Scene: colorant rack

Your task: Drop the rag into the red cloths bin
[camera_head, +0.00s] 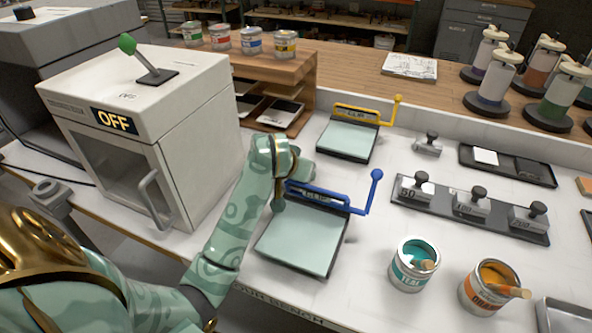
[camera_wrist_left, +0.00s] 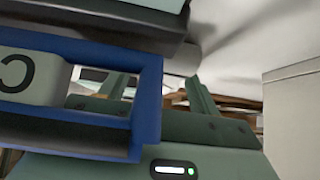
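Neither the rag nor a red cloths bin shows in either view. My left arm reaches in from the left in the head view, and its hand (camera_head: 284,168) is at the left end of the blue clip (camera_head: 318,195) on a pale green board (camera_head: 300,243). The arm hides most of the fingers there. In the left wrist view my left gripper (camera_wrist_left: 156,80) has its two fingers apart, with the blue clip frame (camera_wrist_left: 148,110) very close in front of the camera. I see no cloth between the fingers. Whether they touch the clip I cannot tell. My right gripper is not in view.
A white cabinet marked OFF (camera_head: 150,130) stands left of my arm. A second board with a yellow clip (camera_head: 355,115) lies behind. Teal (camera_head: 413,265) and orange (camera_head: 488,288) paint cans and a weight rack (camera_head: 470,212) stand at right. A wooden shelf (camera_head: 275,75) is at the back.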

